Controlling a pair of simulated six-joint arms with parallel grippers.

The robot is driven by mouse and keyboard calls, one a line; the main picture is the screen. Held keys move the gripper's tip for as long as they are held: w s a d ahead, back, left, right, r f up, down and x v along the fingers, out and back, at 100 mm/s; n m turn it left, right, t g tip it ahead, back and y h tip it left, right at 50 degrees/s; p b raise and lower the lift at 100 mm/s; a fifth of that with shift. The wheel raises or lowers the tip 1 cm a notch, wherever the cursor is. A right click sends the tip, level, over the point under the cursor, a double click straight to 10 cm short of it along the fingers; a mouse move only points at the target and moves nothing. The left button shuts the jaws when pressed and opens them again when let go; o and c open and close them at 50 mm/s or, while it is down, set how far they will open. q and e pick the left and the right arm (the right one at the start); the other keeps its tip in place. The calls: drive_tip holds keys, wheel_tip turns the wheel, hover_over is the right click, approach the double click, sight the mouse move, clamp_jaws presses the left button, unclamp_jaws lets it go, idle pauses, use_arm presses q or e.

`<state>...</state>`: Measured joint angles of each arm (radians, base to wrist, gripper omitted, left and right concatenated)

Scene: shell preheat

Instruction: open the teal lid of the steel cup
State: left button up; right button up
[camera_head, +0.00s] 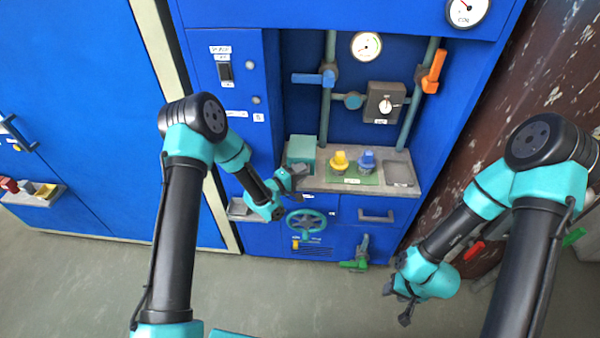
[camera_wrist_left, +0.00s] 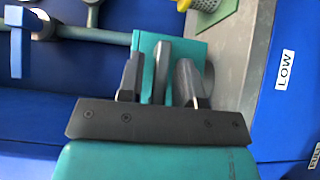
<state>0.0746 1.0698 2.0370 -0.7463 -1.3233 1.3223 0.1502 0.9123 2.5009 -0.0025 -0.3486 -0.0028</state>
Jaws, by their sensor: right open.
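A flat teal lid (camera_head: 302,149) shows at the left end of the grey counter; the steel cup under it cannot be made out clearly in the head view. My left gripper (camera_head: 299,184) is at the counter's front left, close to the lid. Contact cannot be told. A curved grey edge, possibly the cup, is partly hidden behind the right finger. My right gripper (camera_head: 398,294) is open and empty, low over the floor at the right.
A yellow knobbed piece (camera_head: 340,161) and a blue one (camera_head: 367,160) stand on a green mat (camera_head: 349,179) right of the lid. A grey tray (camera_head: 399,174) lies at the counter's right. Below are a teal handwheel (camera_head: 306,221) and a drawer handle (camera_head: 376,216). Pipes and valves stand behind.

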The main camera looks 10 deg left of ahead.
use_arm(q)
clamp_jaws()
idle(0.3)
drive_tip(key=shift+n+g+y, duration=0.3)
drive_tip(key=shift+n+g, duration=0.1)
drive_tip(key=shift+n, duration=0.1)
drive_tip(key=shift+w+r, duration=0.25)
drive_tip(key=shift+r, duration=0.45)
drive_tip(key=shift+w+r, duration=0.3)
drive_tip(key=shift+r, duration=0.4)
drive_tip(key=shift+w+r, duration=0.25)
drive_tip(key=shift+r, duration=0.45)
drive_tip(key=shift+o, duration=0.7)
unclamp_jaws()
drive_tip(key=shift+a, duration=0.1)
drive_tip(key=v, duration=1.7)
drive_tip(key=shift+s, duration=0.25)
drive_tip(key=shift+a, duration=0.1)
